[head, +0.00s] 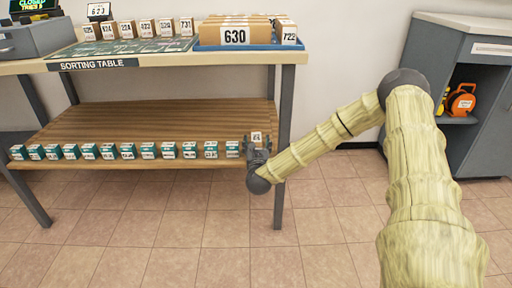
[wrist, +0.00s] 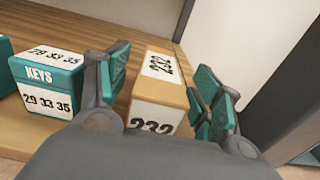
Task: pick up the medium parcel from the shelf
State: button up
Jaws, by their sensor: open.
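A tan cardboard parcel (wrist: 160,103) with white labels reading 232 stands on the wooden lower shelf (head: 170,118). In the head view, the parcel (head: 257,136) shows at the shelf's right front end, partly hidden by my gripper (head: 257,150). In the wrist view, my gripper (wrist: 160,80) is open, with one teal-padded finger on each side of the parcel. Small gaps seem to show between pads and parcel. The parcel's lower part is hidden behind my gripper's body.
A row of teal KEYS boxes (head: 128,151) lines the shelf's front edge; one KEYS box (wrist: 48,82) is just left of my gripper. A grey table leg (head: 284,150) stands close right.

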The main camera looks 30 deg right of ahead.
aim_at(256, 137)
jog(key=shift+b+x, duration=0.45)
jog(key=shift+x, duration=1.2)
jog(key=shift+a, duration=0.1)
jog(key=c, duration=1.3)
